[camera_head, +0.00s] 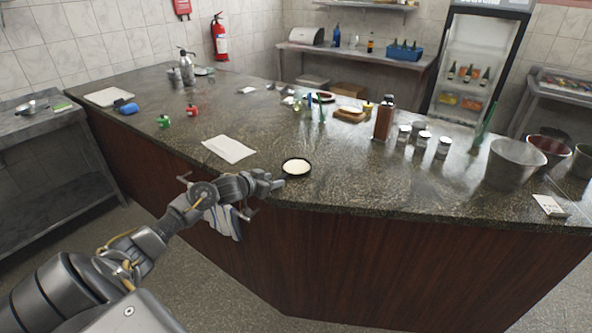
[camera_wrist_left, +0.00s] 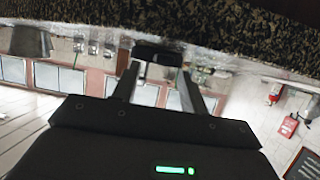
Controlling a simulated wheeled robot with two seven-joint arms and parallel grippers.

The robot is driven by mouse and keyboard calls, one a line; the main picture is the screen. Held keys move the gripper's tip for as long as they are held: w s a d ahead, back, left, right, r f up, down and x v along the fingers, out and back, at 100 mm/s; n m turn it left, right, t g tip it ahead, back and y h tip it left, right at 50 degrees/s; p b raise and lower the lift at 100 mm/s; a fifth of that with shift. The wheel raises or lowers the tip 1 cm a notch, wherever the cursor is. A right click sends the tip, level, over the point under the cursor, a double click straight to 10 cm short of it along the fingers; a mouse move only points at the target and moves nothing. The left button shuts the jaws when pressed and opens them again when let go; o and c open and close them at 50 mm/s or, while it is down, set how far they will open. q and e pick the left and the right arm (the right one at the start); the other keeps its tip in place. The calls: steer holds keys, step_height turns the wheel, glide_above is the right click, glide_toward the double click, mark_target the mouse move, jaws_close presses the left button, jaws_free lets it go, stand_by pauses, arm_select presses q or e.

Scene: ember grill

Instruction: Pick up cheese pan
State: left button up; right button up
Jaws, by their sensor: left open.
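The cheese pan (camera_head: 296,168) is a small round black pan with a pale white filling. It sits on the dark stone counter close to its front edge. My left gripper (camera_head: 276,182) is at the pan's near left side, at about counter height. In the left wrist view, which looks upside down, my left gripper (camera_wrist_left: 160,70) has its two fingers apart. A dark piece, apparently the pan (camera_wrist_left: 158,51), shows at and between the fingertips. I cannot tell whether they touch it. My right gripper is not in view.
A white sheet (camera_head: 229,149) lies left of the pan. A striped cloth (camera_head: 226,222) hangs by the counter front below my arm. Jars (camera_head: 443,146), a brown bottle (camera_head: 384,118) and a metal bucket (camera_head: 514,164) stand to the right.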

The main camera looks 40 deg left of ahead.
mark_target(282, 177)
arm_select(q)
steer(key=shift+w, duration=0.3)
steer(key=p+x, duration=0.1)
steer(key=x, duration=0.3)
steer(key=shift+w+f, duration=0.15)
steer(key=shift+w, duration=0.1)
jaws_close()
